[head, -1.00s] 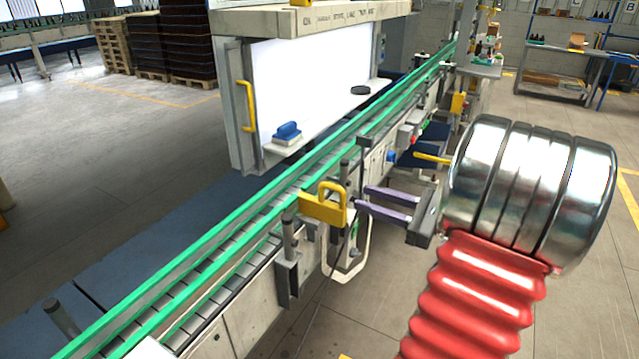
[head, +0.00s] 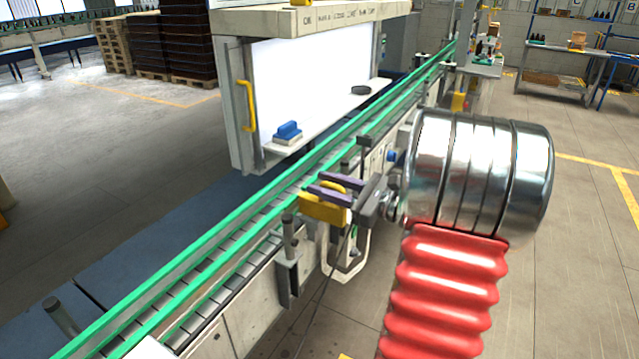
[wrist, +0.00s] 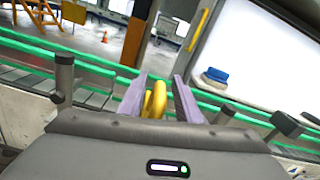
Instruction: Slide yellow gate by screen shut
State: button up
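The yellow gate (head: 324,209) is a small plate with a looped handle at the near side of the conveyor, below the bright white screen (head: 310,85). My gripper (head: 330,187) is at the gate, with its two purple fingers apart and reaching over it from the right. In the wrist view the gate's yellow handle (wrist: 154,99) stands between the two open fingers (wrist: 160,95). I cannot tell whether either finger touches it. The lower part of the gate is hidden behind my gripper in the wrist view.
The conveyor with green rails (head: 215,248) runs diagonally past the screen. Dark posts (head: 289,235) stand on its near side, close to the gate. A blue-handled block (head: 288,133) and a black disc (head: 360,90) lie on the screen's ledge. Open floor lies to the right.

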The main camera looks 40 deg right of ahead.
jog(key=shift+x, duration=0.85)
jog(key=shift+c, duration=0.2)
grip_shut()
